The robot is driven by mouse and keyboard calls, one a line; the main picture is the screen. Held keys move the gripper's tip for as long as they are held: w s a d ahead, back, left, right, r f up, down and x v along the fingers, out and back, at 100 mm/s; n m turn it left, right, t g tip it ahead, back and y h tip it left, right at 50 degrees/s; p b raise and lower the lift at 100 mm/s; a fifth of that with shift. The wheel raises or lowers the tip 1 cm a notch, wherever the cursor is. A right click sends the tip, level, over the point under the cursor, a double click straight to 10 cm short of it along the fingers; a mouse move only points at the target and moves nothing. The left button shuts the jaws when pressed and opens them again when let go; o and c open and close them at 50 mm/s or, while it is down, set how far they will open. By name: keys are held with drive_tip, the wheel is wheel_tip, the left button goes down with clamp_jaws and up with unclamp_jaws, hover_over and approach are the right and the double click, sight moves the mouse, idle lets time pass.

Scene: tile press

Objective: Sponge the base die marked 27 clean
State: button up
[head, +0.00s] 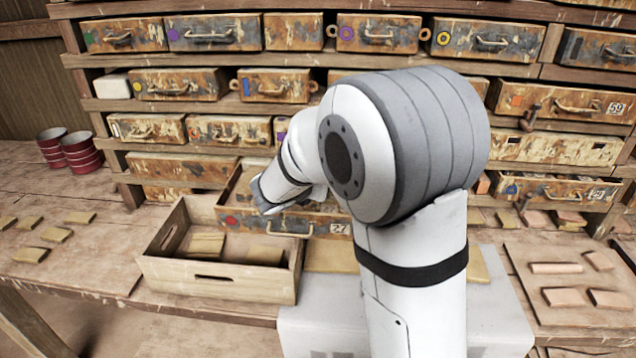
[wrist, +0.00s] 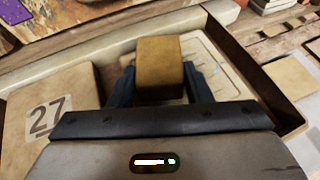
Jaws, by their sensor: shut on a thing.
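My gripper (wrist: 160,88) is shut on a tan-brown sponge (wrist: 160,65). In the wrist view the sponge is over a pale plate (wrist: 222,72) with raised lines; I cannot tell whether it touches the plate. A tan block (wrist: 68,92) with a 27 label lies left of the plate, inside the same drawer. I cannot tell which of the two is the base die. In the head view the pulled-out drawer (head: 255,222) has a red dot and a 27 label on its rusty front. My arm hides much of the drawer's inside there.
A wooden crate (head: 165,270) with brown blocks stands at the drawer's front left. Shelves of rusty drawers rise behind. Red tins (head: 80,152) and tan tiles (head: 55,235) are on the left bench. A board (head: 575,315) with pinkish pieces lies at right.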

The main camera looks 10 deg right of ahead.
drive_tip(key=shift+s+a+f+b, duration=0.1)
drive_tip(key=shift+s+a+b, duration=0.1)
drive_tip(key=shift+s, duration=0.45)
drive_tip(key=shift+s+a+f+b, duration=0.1)
drive_tip(key=shift+s+a+b, duration=0.1)
drive_tip(key=shift+s, duration=0.45)
drive_tip(key=shift+s, duration=0.1)
drive_tip(key=shift+s+a+r, duration=0.1)
drive_tip(key=shift+s+a, duration=0.1)
drive_tip(key=shift+s, duration=0.35)
drive_tip(key=shift+s+a, duration=0.2)
drive_tip(key=shift+s, duration=0.35)
drive_tip(key=shift+r+p, duration=0.45)
drive_tip(key=shift+r, duration=0.25)
drive_tip(key=shift+d, duration=0.1)
